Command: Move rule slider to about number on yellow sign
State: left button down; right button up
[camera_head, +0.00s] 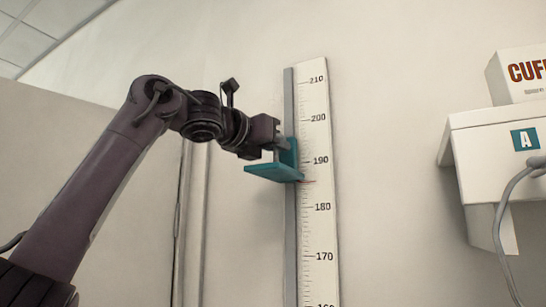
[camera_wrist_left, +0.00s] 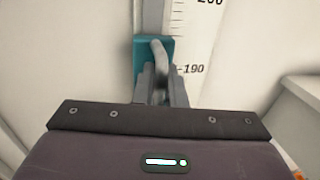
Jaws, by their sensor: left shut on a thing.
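The teal rule slider (camera_head: 272,172) sits on the grey rail (camera_head: 290,235) of the wall height rule (camera_head: 320,235). Its flat plate points left, and a thin red pointer line lies on the scale at about 185, between 180 and 190. My left gripper (camera_head: 283,143) is shut on the slider's upper part, at its handle. In the left wrist view, the fingers (camera_wrist_left: 160,88) close around a pale handle in front of the teal slider (camera_wrist_left: 142,52), near the 190 mark. No yellow sign shows in either view. My right gripper is not in view.
A white wall unit (camera_head: 475,150) with a teal "A" label and a grey cable stands at the right. A box marked "CUF" (camera_head: 520,75) rests on it. The wall between rule and unit is bare. A vertical edge or post runs down the wall left of the rule.

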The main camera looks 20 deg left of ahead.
pick_arm(q)
jog(key=shift+r, duration=0.1)
jog(key=c, duration=1.6)
grip_release()
jog(key=shift+s+a, duration=0.1)
jog(key=shift+s, duration=0.1)
jog(key=b, duration=0.3)
send_over(250, 166)
jog(key=w, duration=0.2)
jog(key=shift+s+a, duration=0.35)
jog(key=shift+s, duration=0.3)
jog(key=shift+o, duration=0.2)
jog(key=shift+w, duration=0.2)
